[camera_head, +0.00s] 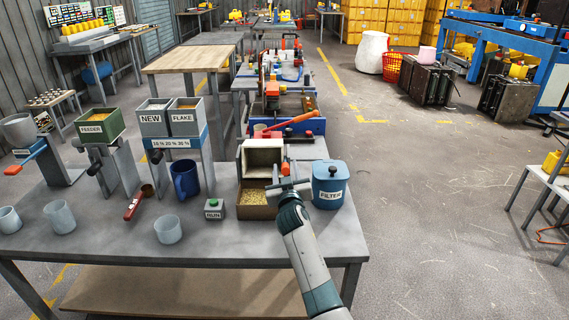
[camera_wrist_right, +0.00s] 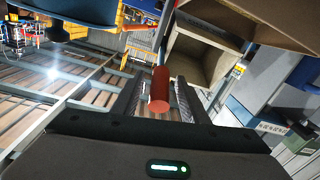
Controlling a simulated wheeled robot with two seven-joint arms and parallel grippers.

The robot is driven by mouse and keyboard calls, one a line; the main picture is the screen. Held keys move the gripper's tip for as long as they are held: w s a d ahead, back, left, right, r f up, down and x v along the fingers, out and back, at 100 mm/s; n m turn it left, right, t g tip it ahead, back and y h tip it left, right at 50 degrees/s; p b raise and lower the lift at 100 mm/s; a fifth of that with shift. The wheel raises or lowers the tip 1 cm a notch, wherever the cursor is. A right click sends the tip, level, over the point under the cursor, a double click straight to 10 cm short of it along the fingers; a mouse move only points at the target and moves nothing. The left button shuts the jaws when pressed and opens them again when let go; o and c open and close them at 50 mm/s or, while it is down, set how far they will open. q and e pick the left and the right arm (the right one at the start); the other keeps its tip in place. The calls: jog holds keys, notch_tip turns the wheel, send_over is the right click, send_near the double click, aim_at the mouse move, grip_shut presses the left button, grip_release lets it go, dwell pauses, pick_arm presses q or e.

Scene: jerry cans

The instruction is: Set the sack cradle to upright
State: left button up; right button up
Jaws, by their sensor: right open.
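The sack cradle (camera_head: 264,153) appears to be the pale open box at the right part of the near table, its mouth turned toward me above a brown bin (camera_head: 256,212) of tan pellets. A red-orange handle (camera_head: 285,168) is at its right side. My right gripper (camera_head: 286,183) is open at this handle. In the right wrist view the red grip (camera_wrist_right: 159,90) lies between the two spread fingers of my right gripper (camera_wrist_right: 158,98), and the tan box (camera_wrist_right: 197,58) is just beyond. I cannot tell whether the fingers touch the grip. My left gripper is not in view.
A blue FILTER canister (camera_head: 329,185) stands close to the right of my right gripper. A small box with a green button (camera_head: 214,209), a blue jug (camera_head: 185,180) and grey cups (camera_head: 168,229) stand to the left.

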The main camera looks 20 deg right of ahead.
jog(key=shift+x, duration=2.2)
grip_shut()
